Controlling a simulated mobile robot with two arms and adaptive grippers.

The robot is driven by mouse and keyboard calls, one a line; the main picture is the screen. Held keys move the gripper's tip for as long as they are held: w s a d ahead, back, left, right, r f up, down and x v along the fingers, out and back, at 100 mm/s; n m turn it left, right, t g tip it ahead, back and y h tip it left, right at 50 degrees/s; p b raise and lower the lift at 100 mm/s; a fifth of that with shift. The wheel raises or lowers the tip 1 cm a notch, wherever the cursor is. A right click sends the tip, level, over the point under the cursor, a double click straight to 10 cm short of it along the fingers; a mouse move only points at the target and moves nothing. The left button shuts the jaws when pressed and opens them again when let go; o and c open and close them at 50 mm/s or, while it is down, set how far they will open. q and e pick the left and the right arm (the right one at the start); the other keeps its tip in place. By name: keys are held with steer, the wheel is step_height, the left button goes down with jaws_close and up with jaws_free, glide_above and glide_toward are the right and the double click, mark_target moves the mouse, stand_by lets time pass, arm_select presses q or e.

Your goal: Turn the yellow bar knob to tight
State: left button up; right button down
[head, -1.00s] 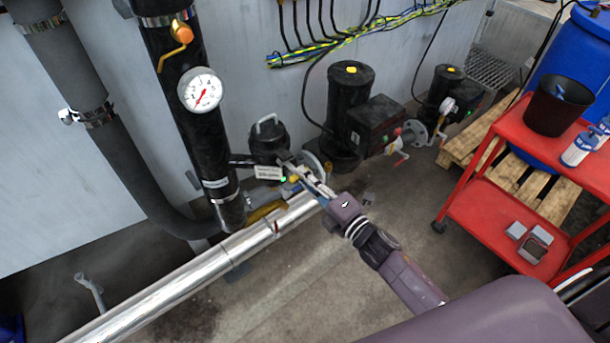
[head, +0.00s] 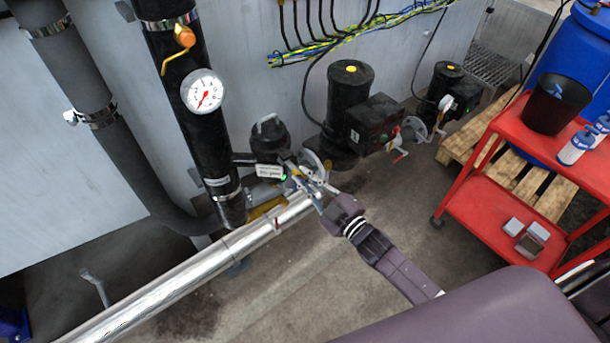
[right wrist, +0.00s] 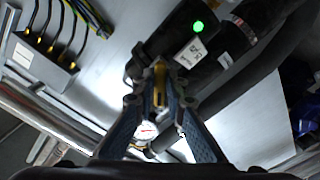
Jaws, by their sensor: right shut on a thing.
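The yellow bar knob (right wrist: 159,76) shows in the right wrist view as a short upright bar between my fingertips. My right gripper (right wrist: 161,90) is shut on it, with one blue-grey finger on each side. In the head view my right gripper (head: 300,176) reaches in from the lower right to the black fitting (head: 268,140) above the shiny pipe. The fingers hide most of the knob there. A white tag (head: 270,171) and a green light (head: 283,177) sit beside the fingertips. The tag's text is too small to read. My left gripper is out of view.
A round pressure gauge (head: 203,91) sits on the thick black pipe at left. The shiny pipe (head: 190,273) runs below the gripper. Black pumps (head: 348,95) stand behind. A red cart (head: 495,190) stands at right. The floor in front is clear.

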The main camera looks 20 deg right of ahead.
steer(key=m, duration=0.3)
steer(key=shift+m, duration=0.3)
steer(key=shift+a+f+m+p, duration=0.15)
steer(key=shift+m+p, duration=0.25)
steer(key=shift+m, duration=1.3)
steer(key=c, duration=2)
jaws_free()
steer(key=shift+s, duration=0.15)
steer(key=v, duration=1.2)
